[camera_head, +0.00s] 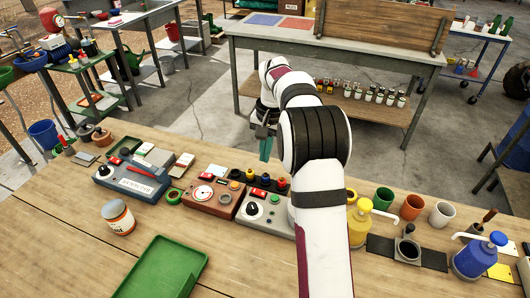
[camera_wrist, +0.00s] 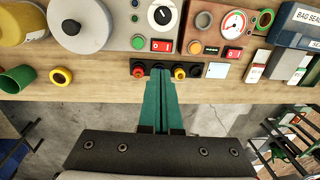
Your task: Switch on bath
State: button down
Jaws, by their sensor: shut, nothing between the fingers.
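A grey unit (camera_head: 268,222) with a dial stands on the wooden bench, partly hidden behind my arm; it looks like the bath, but I read no name on it. In the wrist view the grey unit (camera_wrist: 148,30) shows a round lidded vessel (camera_wrist: 80,22), a black dial (camera_wrist: 162,15), a red rocker switch (camera_wrist: 161,45) and a green button or lamp (camera_wrist: 138,42). I cannot tell the rocker's position. My gripper (camera_wrist: 160,72) has teal fingers, shut and empty, with tips near a row of coloured knobs. It also shows in the head view (camera_head: 265,150), beyond the bench's far edge.
A brown unit (camera_head: 212,200) with a gauge and its own red switch (camera_wrist: 233,53) stands beside the grey unit. A blue bag sealer (camera_head: 130,180) is farther left. Cups and a yellow pump bottle (camera_head: 359,224) stand right of my arm. A green tray (camera_head: 160,270) lies in front.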

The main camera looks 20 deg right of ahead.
aim_at(255, 191)
jog(key=shift+s+a+r+t+y, duration=0.1)
jog(key=shift+t+y, duration=0.3)
jog(key=f, duration=0.4)
jog(key=w+a+f, duration=0.1)
jog(key=f, duration=0.4)
jog(key=w+a+f, duration=0.1)
jog(key=f, duration=0.3)
jog(key=shift+f, duration=0.4)
